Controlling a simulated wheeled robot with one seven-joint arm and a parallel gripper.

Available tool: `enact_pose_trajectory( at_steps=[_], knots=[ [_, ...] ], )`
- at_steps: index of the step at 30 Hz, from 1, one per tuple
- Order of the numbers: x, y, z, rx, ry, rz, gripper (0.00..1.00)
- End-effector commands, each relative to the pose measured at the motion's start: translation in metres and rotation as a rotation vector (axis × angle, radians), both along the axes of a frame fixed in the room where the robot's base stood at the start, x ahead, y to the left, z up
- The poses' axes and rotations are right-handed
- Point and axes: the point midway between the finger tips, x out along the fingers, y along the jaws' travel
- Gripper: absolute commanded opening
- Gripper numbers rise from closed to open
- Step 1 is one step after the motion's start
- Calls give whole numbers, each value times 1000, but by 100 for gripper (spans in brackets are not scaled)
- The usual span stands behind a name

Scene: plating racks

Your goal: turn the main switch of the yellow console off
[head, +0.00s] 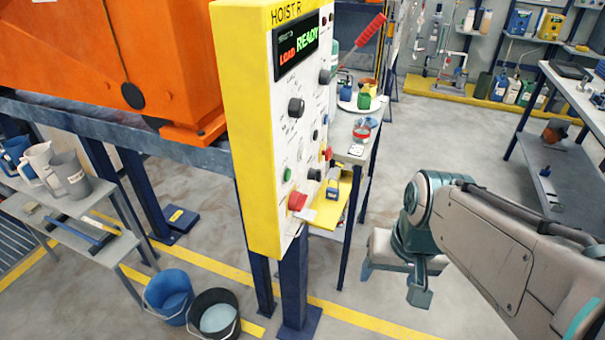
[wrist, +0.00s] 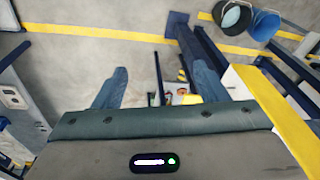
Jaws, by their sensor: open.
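The yellow console (head: 240,130) stands at centre in the head view, with a white front panel facing right. Its display (head: 296,45) reads LOAD in red and READY in green. The panel carries a black knob (head: 296,107), a red knob (head: 297,201), small buttons and a long red-handled lever (head: 357,46) tilted up and out to the right. I cannot read which control is labelled main switch. My gripper (head: 394,283) is open and empty, right of the panel and apart from it. In the wrist view its fingers (wrist: 156,88) are spread, with the console's yellow edge (wrist: 284,118) at right.
Behind the panel is a narrow bench (head: 352,150) with small containers. An orange machine (head: 60,45) is at upper left. A blue bucket (head: 168,297) and a black bucket (head: 214,318) stand on the floor by the console's post. The floor right of the console is mostly clear.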

Motion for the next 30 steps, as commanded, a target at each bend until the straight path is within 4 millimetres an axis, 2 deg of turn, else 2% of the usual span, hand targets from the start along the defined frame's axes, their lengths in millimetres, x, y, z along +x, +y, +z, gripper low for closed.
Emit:
enact_pose_trajectory(
  at_steps=[8, 12, 17, 23, 27, 30],
  knots=[
    [22, 36, -25, 351, 363, -282, 66],
    [45, 53, -31, 551, 533, -433, 66],
    [82, 64, -36, 789, 703, -603, 66],
    [139, 57, -49, 1104, 865, -806, 66],
    [177, 41, -62, 1305, 932, -921, 66],
    [196, 28, -71, 1417, 955, -980, 66]
  ],
)
